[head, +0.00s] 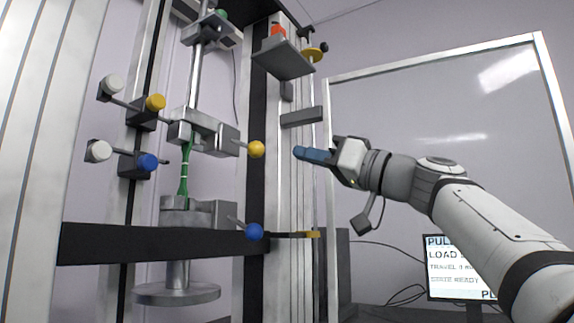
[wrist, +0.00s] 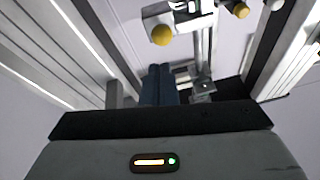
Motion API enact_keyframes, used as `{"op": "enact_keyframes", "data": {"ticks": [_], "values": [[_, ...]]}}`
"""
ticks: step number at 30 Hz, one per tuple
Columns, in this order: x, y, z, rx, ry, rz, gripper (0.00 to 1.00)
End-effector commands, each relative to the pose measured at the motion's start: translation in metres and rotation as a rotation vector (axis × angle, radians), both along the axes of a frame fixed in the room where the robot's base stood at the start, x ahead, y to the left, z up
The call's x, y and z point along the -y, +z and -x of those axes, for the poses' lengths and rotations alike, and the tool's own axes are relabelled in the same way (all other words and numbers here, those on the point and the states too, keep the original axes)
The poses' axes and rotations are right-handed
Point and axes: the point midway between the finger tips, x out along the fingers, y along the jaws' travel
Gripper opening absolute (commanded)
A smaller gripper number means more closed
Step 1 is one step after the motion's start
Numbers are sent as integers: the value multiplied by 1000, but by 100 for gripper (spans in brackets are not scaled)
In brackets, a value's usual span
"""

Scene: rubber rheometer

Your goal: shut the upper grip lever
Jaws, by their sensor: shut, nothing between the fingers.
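The upper grip (head: 205,132) is a grey metal block on the vertical rod, with the top of a green specimen (head: 185,165) at it. Its lever ends in a yellow ball (head: 256,149) that sticks out to the right. The yellow ball also shows in the wrist view (wrist: 162,35), beyond my fingertips. My gripper (head: 298,153) has blue fingers and is shut and empty. It points left, at about the ball's height in the head view, with a visible gap between them. The fingers show together in the wrist view (wrist: 158,85).
The lower grip (head: 190,217) has a lever with a blue ball (head: 254,231). A grey shelf (head: 283,60) with a red item juts out above. A dark crossbar (head: 160,243) spans the frame low down. A monitor (head: 455,267) stands at lower right.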

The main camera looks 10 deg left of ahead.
Motion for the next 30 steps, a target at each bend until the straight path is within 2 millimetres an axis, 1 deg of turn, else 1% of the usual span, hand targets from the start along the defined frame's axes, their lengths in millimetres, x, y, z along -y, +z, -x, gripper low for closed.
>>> {"op": "enact_keyframes", "data": {"ticks": [1,3,8,26,29,30], "values": [[7,-8,2,1,-2,1,0],[13,-10,3,2,0,0,0],[20,-11,7,2,7,-1,0],[19,-10,7,-1,10,1,0],[19,-10,3,-31,-4,23,0],[18,-11,-2,-60,-17,41,0]]}}
